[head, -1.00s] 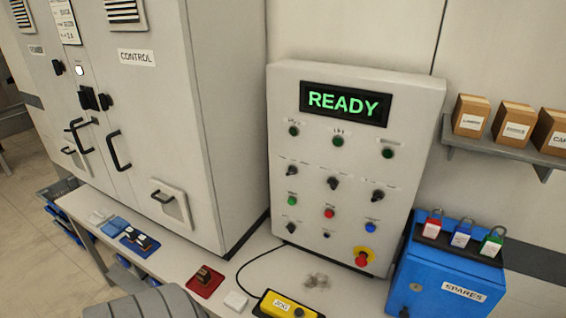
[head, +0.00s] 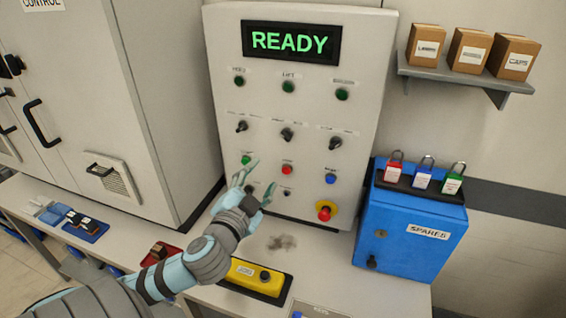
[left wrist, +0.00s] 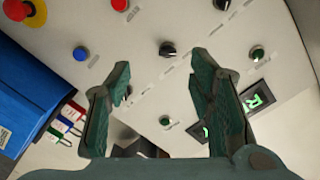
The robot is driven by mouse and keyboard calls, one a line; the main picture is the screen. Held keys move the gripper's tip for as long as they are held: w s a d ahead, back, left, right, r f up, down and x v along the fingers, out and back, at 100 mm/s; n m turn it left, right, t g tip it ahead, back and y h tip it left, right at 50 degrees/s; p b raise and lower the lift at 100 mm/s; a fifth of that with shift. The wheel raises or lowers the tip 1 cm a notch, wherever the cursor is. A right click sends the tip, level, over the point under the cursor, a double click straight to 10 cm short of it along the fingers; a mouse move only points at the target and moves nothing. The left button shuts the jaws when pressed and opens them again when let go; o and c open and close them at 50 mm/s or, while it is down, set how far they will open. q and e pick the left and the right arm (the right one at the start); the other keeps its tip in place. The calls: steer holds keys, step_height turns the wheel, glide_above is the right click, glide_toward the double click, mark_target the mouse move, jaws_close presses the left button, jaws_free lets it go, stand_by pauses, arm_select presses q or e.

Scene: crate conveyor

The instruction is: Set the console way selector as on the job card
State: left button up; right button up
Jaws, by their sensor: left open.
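The grey console (head: 375,60) stands upright with a READY display (head: 291,42). A row of black selector knobs crosses it: a left one (head: 241,127), a middle one (head: 286,134) and a right one (head: 335,142). Their labels are too small to read, so I cannot tell which is the way selector. My left gripper (head: 258,178) is open in front of the lower left of the console, apart from the knobs. In the left wrist view a black knob (left wrist: 168,48) shows beyond the open, empty fingers (left wrist: 160,75). No readable job card is in view now. My right gripper is not in view.
Below the knobs are a green button (head: 246,160), a red button (head: 287,170), a blue button (head: 331,179) and an emergency stop (head: 325,211). A yellow box (head: 255,275) lies on the bench under my arm. A blue SPARES box (head: 410,235) stands right.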

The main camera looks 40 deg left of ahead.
mark_target(285, 138)
arm_select(q)
steer(key=shift+t, duration=0.4)
steer(key=x, duration=0.4)
steer(key=r+x, duration=0.1)
steer(key=x, duration=0.4)
steer(key=r+x, duration=0.1)
steer(key=x, duration=0.3)
steer(key=shift+w+d, duration=0.35)
steer(key=shift+w, duration=0.35)
steer(key=shift+r, duration=0.1)
